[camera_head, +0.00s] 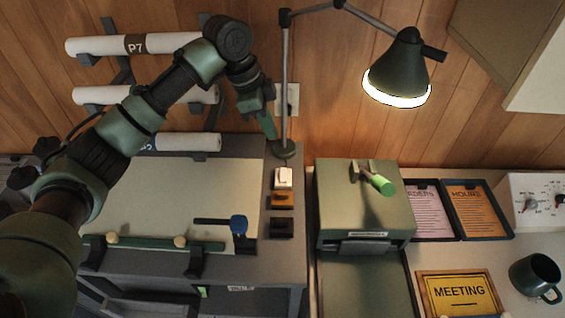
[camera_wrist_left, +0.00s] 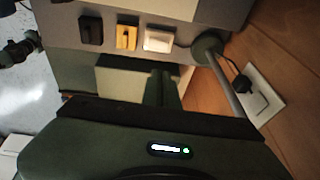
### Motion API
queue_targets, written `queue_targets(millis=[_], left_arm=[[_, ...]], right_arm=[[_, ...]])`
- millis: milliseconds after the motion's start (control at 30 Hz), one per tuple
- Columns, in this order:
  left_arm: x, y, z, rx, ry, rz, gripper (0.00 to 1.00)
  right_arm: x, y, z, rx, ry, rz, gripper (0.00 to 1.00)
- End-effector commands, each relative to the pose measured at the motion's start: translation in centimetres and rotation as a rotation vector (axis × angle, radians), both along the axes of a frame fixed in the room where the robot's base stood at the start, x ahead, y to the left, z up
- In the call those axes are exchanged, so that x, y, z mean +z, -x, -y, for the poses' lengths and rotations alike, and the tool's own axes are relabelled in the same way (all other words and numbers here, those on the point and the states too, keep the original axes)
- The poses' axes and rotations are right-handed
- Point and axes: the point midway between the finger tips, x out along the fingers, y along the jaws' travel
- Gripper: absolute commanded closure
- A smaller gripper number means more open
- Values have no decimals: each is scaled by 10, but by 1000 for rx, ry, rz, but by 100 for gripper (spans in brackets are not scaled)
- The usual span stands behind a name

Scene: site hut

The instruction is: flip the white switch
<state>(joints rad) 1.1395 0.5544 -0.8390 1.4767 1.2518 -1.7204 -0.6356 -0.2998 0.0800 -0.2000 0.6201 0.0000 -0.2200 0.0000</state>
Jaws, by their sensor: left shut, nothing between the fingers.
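The white switch (camera_head: 284,178) sits on the right strip of the drawing desk, at the back of a column of three switches. An orange switch (camera_head: 283,200) and a black switch (camera_head: 281,227) lie in front of it. In the left wrist view the white switch (camera_wrist_left: 159,39) is at top centre, beside the orange switch (camera_wrist_left: 127,36) and the black switch (camera_wrist_left: 91,29). My left gripper (camera_head: 270,134) is shut and empty, above and behind the white switch, apart from it and close to the lamp post. My right gripper is not in view.
The desk lamp's base (camera_head: 285,150) and upright post stand just behind the white switch. A wall socket (camera_head: 288,99) is behind. A green box with a lever (camera_head: 365,205) stands to the right. Paper rolls (camera_head: 132,45) hang on the wall at left.

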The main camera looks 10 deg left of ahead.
Motion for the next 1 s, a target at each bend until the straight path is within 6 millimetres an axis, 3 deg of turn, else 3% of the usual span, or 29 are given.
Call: queue_targets(millis=[233,367,800,1000], left_arm=[[-3,0,1,0,0,-1,100],[-17,-2,5,0,0,-3,100],[-102,-13,27,1,0,-4,100],[-127,-18,25,2,-1,-2,100]], right_arm=[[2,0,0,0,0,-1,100],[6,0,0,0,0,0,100],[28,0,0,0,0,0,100],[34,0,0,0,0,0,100]])
